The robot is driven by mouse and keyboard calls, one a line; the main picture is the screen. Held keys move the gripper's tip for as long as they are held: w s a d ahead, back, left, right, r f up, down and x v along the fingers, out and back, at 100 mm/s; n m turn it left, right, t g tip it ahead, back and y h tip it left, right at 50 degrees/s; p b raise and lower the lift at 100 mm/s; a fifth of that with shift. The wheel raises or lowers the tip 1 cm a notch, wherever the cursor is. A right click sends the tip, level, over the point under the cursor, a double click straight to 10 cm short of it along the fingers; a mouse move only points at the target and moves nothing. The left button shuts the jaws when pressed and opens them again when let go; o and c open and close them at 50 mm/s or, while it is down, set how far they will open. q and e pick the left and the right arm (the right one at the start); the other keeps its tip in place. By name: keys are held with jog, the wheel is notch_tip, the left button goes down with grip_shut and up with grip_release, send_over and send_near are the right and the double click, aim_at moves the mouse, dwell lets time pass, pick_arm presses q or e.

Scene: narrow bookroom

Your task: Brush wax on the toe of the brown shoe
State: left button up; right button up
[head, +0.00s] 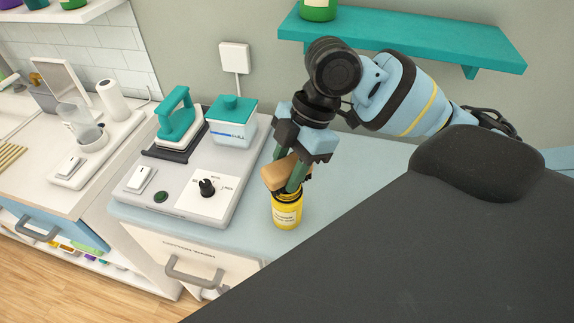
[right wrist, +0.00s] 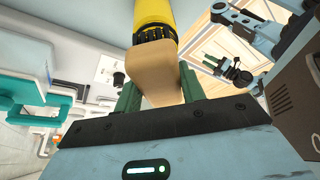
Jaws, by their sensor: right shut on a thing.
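My right gripper (head: 291,178) is shut on a brush with a tan wooden body (head: 277,179). In the right wrist view the brush (right wrist: 157,72) sits between the green fingers, its dark bristles (right wrist: 153,33) pointing at the yellow jar (right wrist: 152,10). In the head view the yellow jar (head: 287,212) stands upright on the blue counter, directly under the brush; the bristles are at its mouth, and how deep they reach is hidden. My left gripper (right wrist: 213,63) shows small in the right wrist view, its green fingers apart and empty. No brown shoe is in view.
Left of the jar is a grey pressing station (head: 178,200) with a teal iron (head: 176,118) and a teal-lidded box (head: 231,120). A teal shelf (head: 400,40) hangs behind my right arm. A drawer (head: 190,262) is below the counter's front edge.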

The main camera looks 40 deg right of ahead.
aim_at(282, 166)
pick_arm(q)
jog(key=shift+s+f, duration=0.15)
jog(key=shift+f, duration=0.05)
pick_arm(e)
jog(key=shift+f, duration=0.5)
dwell(0.5)
pick_arm(q)
jog(key=shift+a+r, duration=0.1)
jog(key=shift+r, duration=0.05)
dwell(0.9)
jog(key=shift+w+r, duration=0.25)
pick_arm(e)
jog(key=shift+f, duration=0.1)
dwell(0.7)
jog(key=shift+f, duration=0.1)
dwell(1.1)
pick_arm(q)
jog(key=shift+w+r, duration=0.15)
